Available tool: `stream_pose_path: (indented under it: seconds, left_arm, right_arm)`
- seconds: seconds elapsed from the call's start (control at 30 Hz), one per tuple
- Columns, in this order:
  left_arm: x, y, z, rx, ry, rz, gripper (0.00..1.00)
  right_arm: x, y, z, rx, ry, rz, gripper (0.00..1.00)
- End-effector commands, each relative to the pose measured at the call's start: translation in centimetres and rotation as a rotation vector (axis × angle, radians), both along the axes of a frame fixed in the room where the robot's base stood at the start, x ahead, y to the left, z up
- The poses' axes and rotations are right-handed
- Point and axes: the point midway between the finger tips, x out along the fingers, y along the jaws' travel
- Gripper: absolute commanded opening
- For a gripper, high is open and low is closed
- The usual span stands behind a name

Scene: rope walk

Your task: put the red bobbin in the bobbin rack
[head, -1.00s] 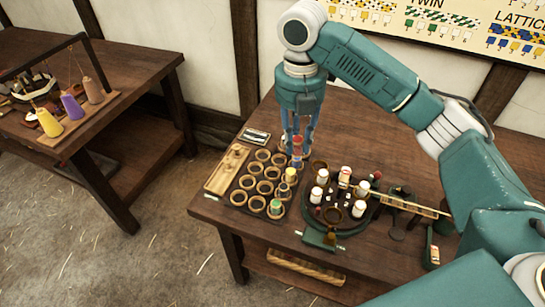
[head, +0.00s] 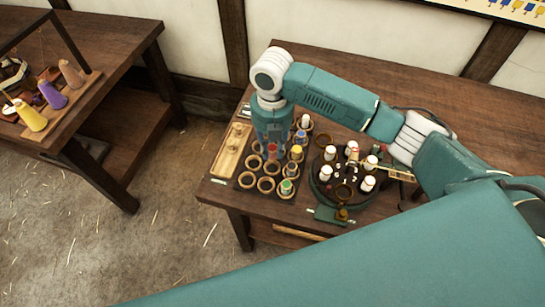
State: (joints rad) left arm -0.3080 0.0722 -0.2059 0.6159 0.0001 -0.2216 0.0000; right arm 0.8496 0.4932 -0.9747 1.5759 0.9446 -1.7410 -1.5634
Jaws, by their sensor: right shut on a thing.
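The red bobbin (head: 272,150) is between the fingertips of my right gripper (head: 273,147), which points down and is shut on it. It is upright over the middle of the bobbin rack (head: 265,192), a dark board with rows of round wooden rings. I cannot tell whether its lower end is inside a ring. Several rings at the front and left are empty. Bobbins with green (head: 286,187), yellow (head: 296,153) and white (head: 305,121) tops stand along the rack's right side. My right gripper hides part of the rack's back. My left gripper is not in view.
A round dark stand (head: 345,200) with several white bobbins is right of the rack. A wooden tray (head: 229,158) lies along its left side. Another table (head: 125,50) with yellow and purple cones stands at left, across a floor gap. My teal body parts cover the lower right.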

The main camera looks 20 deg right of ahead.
Motion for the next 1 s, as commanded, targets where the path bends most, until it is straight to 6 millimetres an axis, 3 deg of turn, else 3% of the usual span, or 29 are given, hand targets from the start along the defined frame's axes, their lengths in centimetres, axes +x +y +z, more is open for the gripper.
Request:
stream_pose_path:
  seconds: [0.2,0.5,0.93,0.97,1.0]
  left_arm:
    - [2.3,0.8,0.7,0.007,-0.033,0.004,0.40]
    - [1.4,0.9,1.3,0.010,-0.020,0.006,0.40]
    - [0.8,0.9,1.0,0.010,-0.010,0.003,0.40]
    - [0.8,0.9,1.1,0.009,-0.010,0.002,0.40]
    - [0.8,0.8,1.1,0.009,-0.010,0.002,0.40]
  right_arm:
    - [0.0,0.0,-2.5,0.001,-0.001,0.001,0.04]
    - [-0.1,0.0,-6.3,0.000,0.001,0.000,0.04]
    - [0.0,0.0,-7.2,0.000,-0.001,0.001,0.04]
    - [0.0,0.0,-7.1,0.000,-0.001,0.001,0.28]
    - [0.0,0.0,-7.1,0.000,-0.001,0.001,0.32]
